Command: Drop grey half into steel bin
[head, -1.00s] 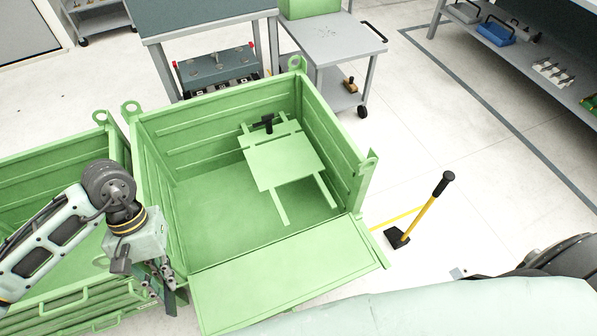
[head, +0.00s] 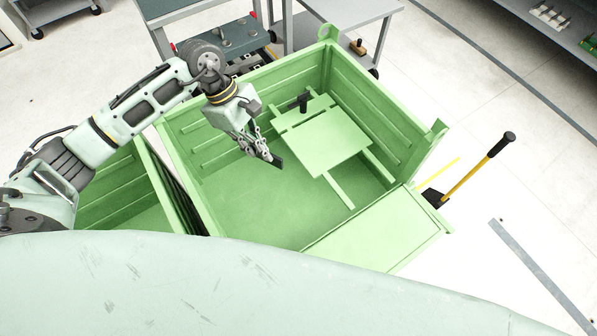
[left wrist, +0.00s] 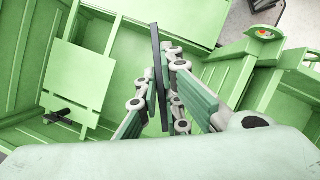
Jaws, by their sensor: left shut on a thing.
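My left gripper (head: 262,148) is shut on a thin, dark grey strip, the grey half (head: 277,161). It holds the strip over the open green bin (head: 240,210) on the right, above its floor and left of the plate inside. In the left wrist view the grey half (left wrist: 160,75) stands edge-on between the fingers (left wrist: 163,88), its far end reaching past them. A second green bin (head: 120,186) stands to the left. No label shows which of the two is the steel bin. My right gripper is not in view.
A green slatted plate (head: 325,142) with a black knob leans inside the right bin. Grey tables (head: 345,25) stand behind the bins. The right bin's floor is mostly bare.

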